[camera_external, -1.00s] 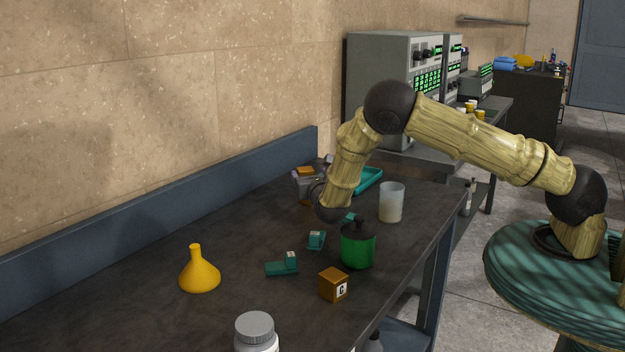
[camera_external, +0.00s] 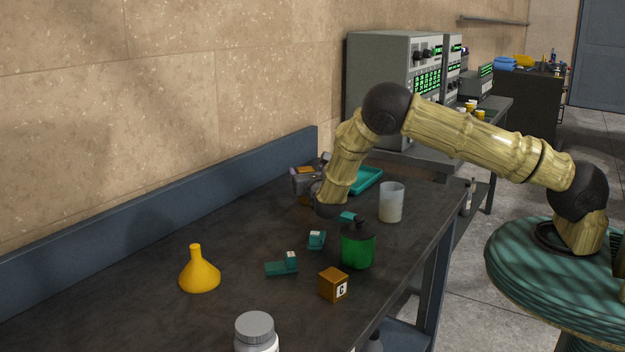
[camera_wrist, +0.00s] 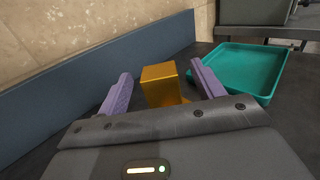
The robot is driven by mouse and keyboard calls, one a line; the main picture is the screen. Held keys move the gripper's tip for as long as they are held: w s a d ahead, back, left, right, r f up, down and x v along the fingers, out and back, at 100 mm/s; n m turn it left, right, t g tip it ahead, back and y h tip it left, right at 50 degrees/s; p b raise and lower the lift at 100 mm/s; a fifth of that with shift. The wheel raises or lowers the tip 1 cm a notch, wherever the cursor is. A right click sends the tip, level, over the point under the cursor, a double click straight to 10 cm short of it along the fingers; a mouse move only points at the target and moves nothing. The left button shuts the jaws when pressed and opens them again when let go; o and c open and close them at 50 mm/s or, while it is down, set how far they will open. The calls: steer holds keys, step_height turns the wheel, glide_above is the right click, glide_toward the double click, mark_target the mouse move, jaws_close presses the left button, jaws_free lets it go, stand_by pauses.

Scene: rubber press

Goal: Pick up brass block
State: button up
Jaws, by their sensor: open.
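A plain golden-brown block, the brass block (camera_wrist: 161,84), stands upright on the bench near the back wall. In the wrist view it is between the two purple fingers of my gripper (camera_wrist: 158,88), with gaps on both sides. Its lower front is hidden by my gripper's body. In the outside view the block's top (camera_external: 305,169) shows at the far end of the bench, and my gripper (camera_external: 309,167) is around it. The fingers are open and do not visibly touch the block.
A teal tray (camera_wrist: 240,68) lies just right of my gripper. A blue backboard (camera_wrist: 70,88) runs along the left. A translucent beaker (camera_external: 391,203), green container (camera_external: 357,247), lettered brown cube (camera_external: 331,283), yellow funnel (camera_external: 199,273) and white jar (camera_external: 256,340) stand nearer.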

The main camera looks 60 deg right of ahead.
steer(key=shift+p+x, duration=0.7)
steer(key=shift+x, duration=1.65)
steer(key=shift+a, duration=0.1)
jaws_close()
steer(key=shift+r+b, duration=1.05)
steer(key=shift+r, duration=3.95)
